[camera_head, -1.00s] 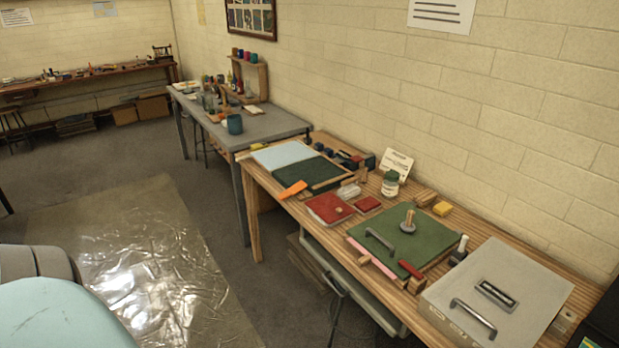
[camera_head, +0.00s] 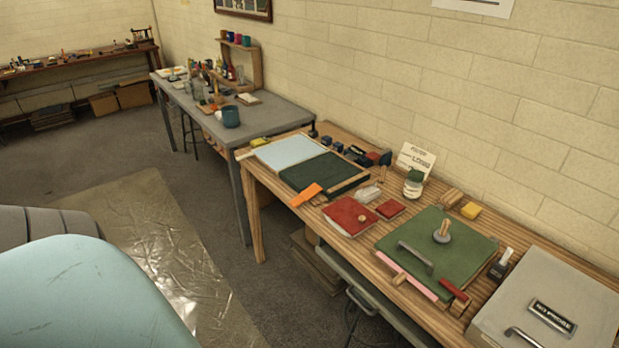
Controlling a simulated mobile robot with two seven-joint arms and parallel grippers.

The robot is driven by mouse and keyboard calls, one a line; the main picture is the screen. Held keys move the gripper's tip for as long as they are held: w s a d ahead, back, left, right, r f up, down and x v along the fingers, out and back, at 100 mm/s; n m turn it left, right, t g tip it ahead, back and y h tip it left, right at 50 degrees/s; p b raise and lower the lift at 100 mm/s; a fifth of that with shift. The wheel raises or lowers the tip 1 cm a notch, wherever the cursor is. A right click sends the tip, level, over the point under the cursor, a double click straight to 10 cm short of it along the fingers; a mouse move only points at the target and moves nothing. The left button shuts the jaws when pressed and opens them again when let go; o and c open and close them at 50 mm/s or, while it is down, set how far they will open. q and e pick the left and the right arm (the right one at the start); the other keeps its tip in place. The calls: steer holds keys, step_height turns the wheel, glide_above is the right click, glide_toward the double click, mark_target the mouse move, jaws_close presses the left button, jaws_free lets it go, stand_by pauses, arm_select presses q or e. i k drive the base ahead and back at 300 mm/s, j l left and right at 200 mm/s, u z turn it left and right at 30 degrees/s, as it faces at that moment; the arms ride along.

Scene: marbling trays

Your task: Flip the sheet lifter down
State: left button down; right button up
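No part in view is clearly marked as the sheet lifter. On the wooden table (camera_head: 275,210), a green board (camera_head: 463,254) has a curved grey handle (camera_head: 416,257) near its front edge and a round knob (camera_head: 442,232) on top. A red grip (camera_head: 454,291) and a pink strip (camera_head: 408,274) lie along its front edge. Farther left, an orange flat piece (camera_head: 307,195) rests by the front corner of a dark green tray (camera_head: 324,173), with a pale blue panel (camera_head: 284,150) beside it. Neither of my grippers is in view.
A grey lidded box (camera_head: 590,310) stands at the right end. A red board (camera_head: 349,216), a jar (camera_head: 413,183), a card (camera_head: 416,159) and yellow block (camera_head: 471,210) crowd the tabletop. A grey table (camera_head: 272,108) stands behind left. The floor (camera_head: 215,215) in front is open, partly under plastic sheeting.

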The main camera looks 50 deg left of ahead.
mark_target(313, 190)
steer(key=i+j, duration=0.1)
steer(key=j, duration=2)
steer(key=i+z, duration=0.05)
